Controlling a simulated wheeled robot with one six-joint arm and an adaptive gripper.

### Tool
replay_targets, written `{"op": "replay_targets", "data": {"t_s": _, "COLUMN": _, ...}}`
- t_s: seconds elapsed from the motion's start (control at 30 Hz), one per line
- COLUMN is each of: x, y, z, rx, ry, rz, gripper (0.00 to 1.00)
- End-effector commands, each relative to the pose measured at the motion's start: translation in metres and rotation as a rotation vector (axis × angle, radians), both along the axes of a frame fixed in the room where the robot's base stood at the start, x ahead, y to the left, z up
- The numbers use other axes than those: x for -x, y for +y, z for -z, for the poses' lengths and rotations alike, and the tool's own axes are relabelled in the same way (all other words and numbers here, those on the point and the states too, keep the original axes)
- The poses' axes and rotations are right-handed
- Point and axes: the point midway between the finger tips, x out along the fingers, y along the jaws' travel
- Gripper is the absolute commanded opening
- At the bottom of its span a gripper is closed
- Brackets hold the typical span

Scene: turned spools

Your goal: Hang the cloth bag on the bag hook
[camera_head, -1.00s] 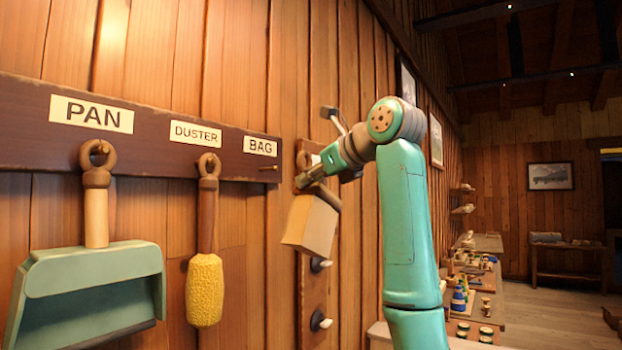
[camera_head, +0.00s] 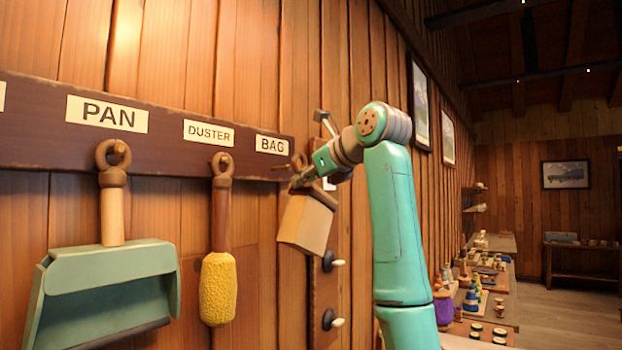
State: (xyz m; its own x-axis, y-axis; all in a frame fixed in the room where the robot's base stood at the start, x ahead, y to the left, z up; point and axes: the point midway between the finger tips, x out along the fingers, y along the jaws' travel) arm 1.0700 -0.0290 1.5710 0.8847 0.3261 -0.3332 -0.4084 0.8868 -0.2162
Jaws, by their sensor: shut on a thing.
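The cloth bag (camera_head: 304,222) is a tan, boxy bag hanging a little tilted below my gripper (camera_head: 300,181). My gripper is shut on its top, near a brown loop (camera_head: 298,162). The bag hook (camera_head: 281,167) is a small peg under the BAG label (camera_head: 272,145), at the right end of the dark rail. The loop and fingertips are close to the right of the peg. I cannot tell whether the loop is around the peg or only beside it.
A green dustpan (camera_head: 108,285) and a yellow duster (camera_head: 218,288) hang from the rail (camera_head: 60,145) to the left. A vertical board with white-tipped pegs (camera_head: 332,263) is on the wall below right. A bench with spools (camera_head: 490,290) stands far right.

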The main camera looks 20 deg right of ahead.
Motion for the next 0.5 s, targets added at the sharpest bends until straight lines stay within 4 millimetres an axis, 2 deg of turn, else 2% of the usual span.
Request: {"op": "replay_targets", "data": {"t_s": 0.5, "x": -0.022, "y": 0.016, "z": 0.002, "rx": -0.002, "ry": 0.000, "rz": -0.001, "gripper": 0.00}}
